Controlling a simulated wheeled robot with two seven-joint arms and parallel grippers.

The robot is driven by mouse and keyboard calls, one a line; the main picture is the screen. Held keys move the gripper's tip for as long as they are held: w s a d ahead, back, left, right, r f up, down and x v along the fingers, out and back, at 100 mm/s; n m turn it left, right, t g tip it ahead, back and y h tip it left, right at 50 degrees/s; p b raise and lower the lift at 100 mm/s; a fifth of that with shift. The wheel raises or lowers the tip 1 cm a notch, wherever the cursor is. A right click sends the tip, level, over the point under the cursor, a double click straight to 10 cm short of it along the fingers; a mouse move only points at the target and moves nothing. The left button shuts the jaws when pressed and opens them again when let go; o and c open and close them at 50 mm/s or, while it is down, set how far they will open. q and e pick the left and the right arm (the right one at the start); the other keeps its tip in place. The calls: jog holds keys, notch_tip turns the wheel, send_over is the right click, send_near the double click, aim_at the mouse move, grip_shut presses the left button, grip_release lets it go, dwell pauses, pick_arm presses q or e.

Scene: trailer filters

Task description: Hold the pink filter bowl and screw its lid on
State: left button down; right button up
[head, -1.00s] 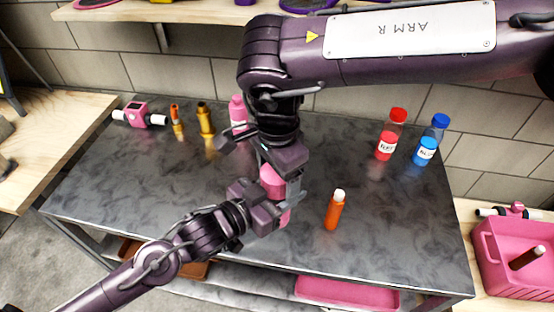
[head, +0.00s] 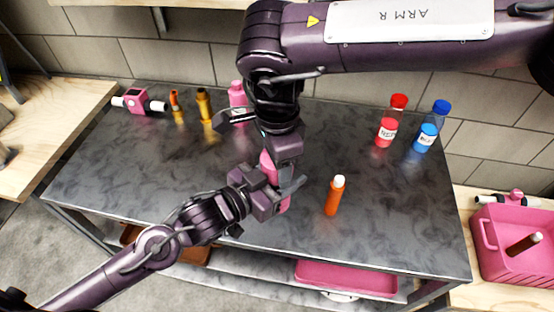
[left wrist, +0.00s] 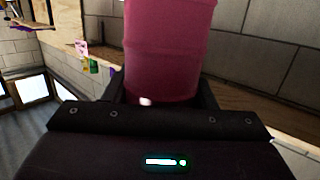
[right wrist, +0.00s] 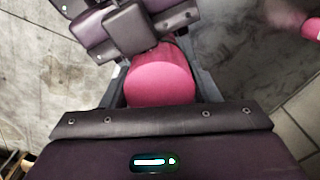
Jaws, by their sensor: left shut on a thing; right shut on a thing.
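The pink filter bowl (head: 285,204) stands roughly upright over the middle of the dark table. My left gripper (head: 277,190) is shut around it from the left; its pink side with ridges fills the middle of the left wrist view (left wrist: 165,60). My right gripper (head: 287,160) comes from above and is shut on the pink lid (right wrist: 160,78), whose round top shows between the fingers in the right wrist view. The lid is at the bowl's top, directly above my left gripper. The seam between them is mostly hidden by the grippers, so how far it is seated cannot be told.
An orange tube with a white top (head: 335,196) stands close on the right. Red-capped (head: 387,125) and blue-capped (head: 428,130) bottles, a pink bottle (head: 238,96), brass fittings (head: 205,106) and a pink device (head: 138,101) stand at the back. A pink crate (head: 515,250) is at right.

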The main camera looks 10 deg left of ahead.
jog(key=shift+m, duration=0.3)
jog(key=o, duration=1.1)
jog(key=shift+r, duration=2.3)
jog(key=shift+c, duration=0.5)
